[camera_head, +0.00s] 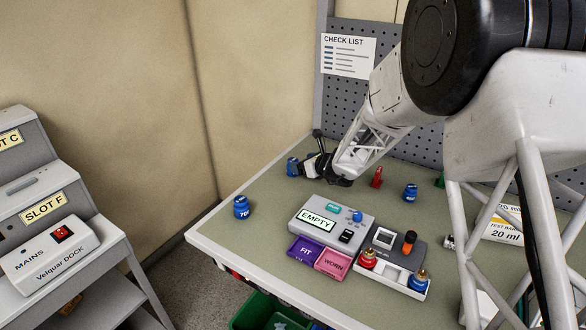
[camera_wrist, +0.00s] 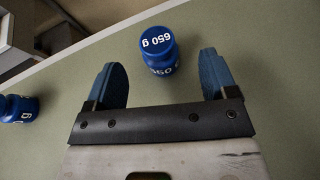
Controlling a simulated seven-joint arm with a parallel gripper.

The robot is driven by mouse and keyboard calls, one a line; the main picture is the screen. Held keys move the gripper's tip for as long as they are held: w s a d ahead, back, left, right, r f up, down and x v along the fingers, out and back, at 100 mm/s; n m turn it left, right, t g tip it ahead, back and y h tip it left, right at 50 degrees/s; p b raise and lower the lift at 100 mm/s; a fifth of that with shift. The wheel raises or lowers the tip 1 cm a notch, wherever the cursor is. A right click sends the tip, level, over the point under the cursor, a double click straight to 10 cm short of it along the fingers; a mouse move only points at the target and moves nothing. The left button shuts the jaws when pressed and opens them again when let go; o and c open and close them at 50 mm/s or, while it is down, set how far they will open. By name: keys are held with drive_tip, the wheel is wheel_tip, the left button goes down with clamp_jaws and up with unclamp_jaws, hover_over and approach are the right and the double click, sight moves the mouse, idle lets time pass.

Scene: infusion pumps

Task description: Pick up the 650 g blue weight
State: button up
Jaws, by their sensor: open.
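The 650 g blue weight (camera_wrist: 158,48) stands upright on the green table, with "650 g" on its cap and side in the wrist view. In the head view it is the blue weight (camera_head: 292,167) at the table's far left edge, its label not readable. My gripper (camera_wrist: 163,60) is open, with one blue finger on each side of the weight and a visible gap to both. In the head view my gripper (camera_head: 310,166) is low over the table, just right of the weight, and partly hides it.
Another blue weight (camera_head: 241,207) stands nearer the table's left edge; it seems to be the one at left in the wrist view (camera_wrist: 18,108). A third blue weight (camera_head: 410,192) stands right. A grey pump (camera_head: 330,217) marked EMPTY sits mid-table. Green table (camera_head: 260,188) is bare between.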

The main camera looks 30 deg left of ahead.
sight(294, 160)
drive_tip(key=shift+a, duration=0.2)
drive_tip(key=shift+x, duration=2.4)
drive_tip(key=shift+s+f, duration=0.1)
drive_tip(key=c, duration=1.4)
clamp_jaws()
drive_tip(key=shift+r, duration=0.2)
drive_tip(key=shift+r, duration=4.9)
